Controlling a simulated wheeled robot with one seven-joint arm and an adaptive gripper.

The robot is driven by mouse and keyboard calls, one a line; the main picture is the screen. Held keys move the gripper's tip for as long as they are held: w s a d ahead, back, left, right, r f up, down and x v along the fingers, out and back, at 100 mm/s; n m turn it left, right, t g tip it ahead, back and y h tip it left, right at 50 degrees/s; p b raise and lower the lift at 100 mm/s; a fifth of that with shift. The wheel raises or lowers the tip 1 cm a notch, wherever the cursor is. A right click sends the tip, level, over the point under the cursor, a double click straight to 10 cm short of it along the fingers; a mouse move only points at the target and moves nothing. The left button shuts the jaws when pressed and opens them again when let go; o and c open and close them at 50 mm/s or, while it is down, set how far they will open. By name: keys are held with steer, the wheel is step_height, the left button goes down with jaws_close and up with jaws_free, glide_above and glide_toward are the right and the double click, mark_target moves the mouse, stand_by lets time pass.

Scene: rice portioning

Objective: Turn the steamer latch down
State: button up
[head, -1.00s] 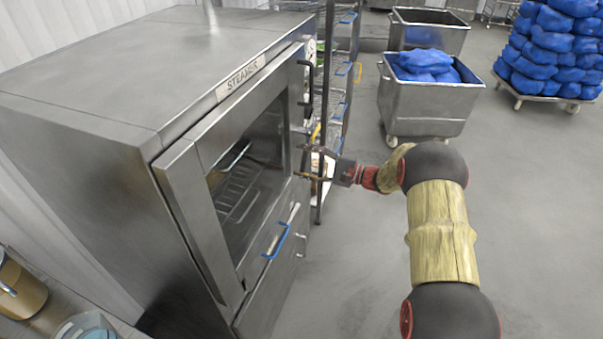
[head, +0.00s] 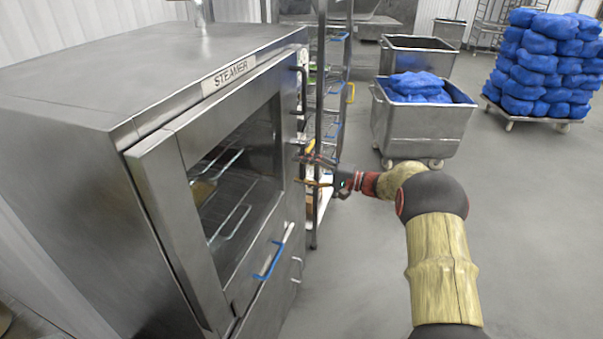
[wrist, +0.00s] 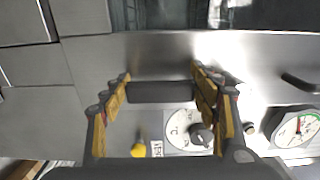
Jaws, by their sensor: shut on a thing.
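The steamer (head: 75,115) is a large steel cabinet on the left of the head view, with a glass door (head: 235,165) and a "STEAMER" plate. My gripper (head: 304,170) is at the right edge of its front. In the wrist view, the two fingers of my gripper (wrist: 161,95) stand either side of a dark, flat bar, the latch (wrist: 160,92), which fills the gap between them. The bar lies level across that picture, against the steel front. My gripper is shut on it. In the head view the latch is too small and covered to make out.
A wire rack (head: 328,110) stands just behind my gripper. A steel bin with blue bags (head: 422,120) and a stacked cart (head: 545,65) stand farther back. The floor at right is clear.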

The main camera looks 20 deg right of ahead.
steer(key=o, duration=1.7)
steer(key=v, duration=1.2)
steer(key=shift+w, duration=0.1)
